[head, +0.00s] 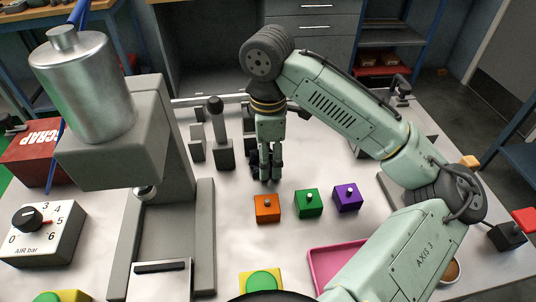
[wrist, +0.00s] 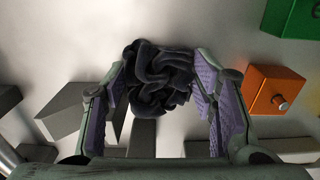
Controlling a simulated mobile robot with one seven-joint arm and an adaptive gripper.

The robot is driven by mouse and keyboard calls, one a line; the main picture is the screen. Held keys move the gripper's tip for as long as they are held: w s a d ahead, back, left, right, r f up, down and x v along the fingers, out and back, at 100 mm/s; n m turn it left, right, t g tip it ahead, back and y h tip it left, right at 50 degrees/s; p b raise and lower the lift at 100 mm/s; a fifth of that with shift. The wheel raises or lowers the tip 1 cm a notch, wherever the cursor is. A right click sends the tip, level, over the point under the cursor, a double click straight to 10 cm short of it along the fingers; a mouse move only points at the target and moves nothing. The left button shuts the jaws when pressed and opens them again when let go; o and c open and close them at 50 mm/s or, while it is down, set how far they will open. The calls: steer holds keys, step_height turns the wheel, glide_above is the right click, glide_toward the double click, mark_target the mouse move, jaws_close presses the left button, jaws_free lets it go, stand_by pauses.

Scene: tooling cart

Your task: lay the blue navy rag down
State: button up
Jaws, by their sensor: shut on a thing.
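The navy rag (wrist: 158,80) is a crumpled dark bundle between the fingers of my gripper (wrist: 165,95) in the wrist view. Both purple-lined finger pads sit at its sides, and the gripper is shut on it. In the head view my gripper (head: 268,178) points down over the pale cart top, left of the middle of the arm and just behind the orange box. The rag is mostly hidden there, with a dark bit (head: 254,163) at the fingers. I cannot tell whether the rag touches the surface.
Orange (head: 267,208), green (head: 308,203) and purple (head: 347,197) boxes stand in front of the gripper. Grey blocks and a lever (head: 219,135) stand close to its left. A pink tray (head: 335,262) lies nearer. A press (head: 150,150), dial box (head: 43,232) and red scrap bin (head: 35,152) are left.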

steer(key=shift+f, duration=0.1)
steer(key=o, duration=0.7)
steer(key=shift+f, duration=0.1)
steer(key=shift+c, duration=0.2)
steer(key=o, duration=0.4)
steer(key=shift+o, duration=0.2)
